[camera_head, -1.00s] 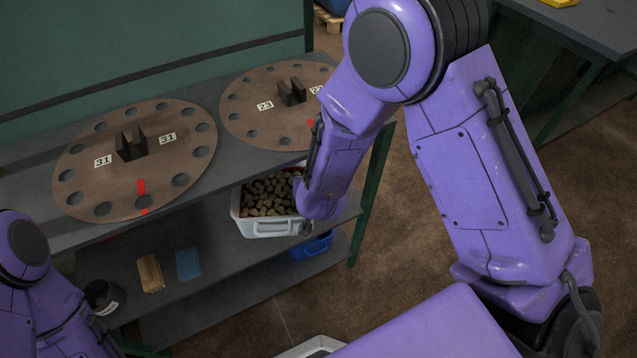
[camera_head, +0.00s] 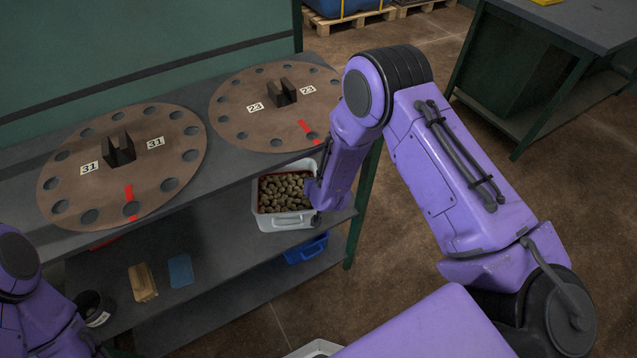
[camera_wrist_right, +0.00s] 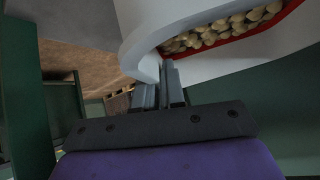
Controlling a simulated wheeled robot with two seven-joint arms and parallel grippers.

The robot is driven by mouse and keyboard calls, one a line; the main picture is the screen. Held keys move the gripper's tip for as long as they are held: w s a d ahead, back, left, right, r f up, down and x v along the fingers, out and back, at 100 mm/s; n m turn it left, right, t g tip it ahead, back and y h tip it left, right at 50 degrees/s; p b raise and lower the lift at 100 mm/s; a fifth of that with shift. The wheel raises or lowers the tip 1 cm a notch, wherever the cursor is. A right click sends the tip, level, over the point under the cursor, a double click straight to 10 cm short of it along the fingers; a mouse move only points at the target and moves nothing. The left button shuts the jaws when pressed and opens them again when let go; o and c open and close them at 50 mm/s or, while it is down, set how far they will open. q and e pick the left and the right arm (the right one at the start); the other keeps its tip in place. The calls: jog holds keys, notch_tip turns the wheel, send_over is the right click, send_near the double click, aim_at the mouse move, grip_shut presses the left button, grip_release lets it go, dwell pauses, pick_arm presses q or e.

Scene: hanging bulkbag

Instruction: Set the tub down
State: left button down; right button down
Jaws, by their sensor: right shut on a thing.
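The tub (camera_head: 284,222) is pale grey, has a red inner edge and is full of small brown round pieces. It is level in front of the bench's top edge, above the lower shelf; I cannot tell any gap beneath it. My right gripper (camera_head: 316,218) is shut on the tub's near right side. In the right wrist view the fingers (camera_wrist_right: 167,85) meet the tub's pale wall (camera_wrist_right: 205,70), with the brown pieces behind the rim. My left arm shows at the lower left; its gripper is out of view.
The bench top (camera_head: 232,165) carries two brown discs marked 31 (camera_head: 85,200) and 23 (camera_head: 240,125). The lower shelf (camera_head: 215,265) holds a wooden block (camera_head: 142,283), a blue pad (camera_head: 180,270) and a dark pot (camera_head: 92,308). A blue bin (camera_head: 306,249) is below the tub.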

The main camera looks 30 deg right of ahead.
jog(key=shift+r, duration=0.1)
jog(key=c, duration=1.2)
grip_release()
jog(key=shift+r, duration=0.1)
jog(key=v, duration=1.2)
jog(key=s+d+f+g, duration=0.1)
jog(key=s+f, duration=0.3)
jog(key=s, duration=0.4)
jog(key=s+d+f+g, duration=0.2)
jog(key=s+f, duration=0.3)
jog(key=s, duration=0.4)
jog(key=s+d+f+m+g+h, duration=0.1)
jog(key=s+d+f+g, duration=0.1)
jog(key=s+f, duration=0.3)
jog(key=shift+s+d+p, duration=0.2)
jog(key=shift+s+d, duration=0.05)
jog(key=shift+s, duration=0.75)
jog(key=shift+s+d+p, duration=0.2)
jog(key=shift+s+d, duration=0.1)
jog(key=shift+s, duration=0.7)
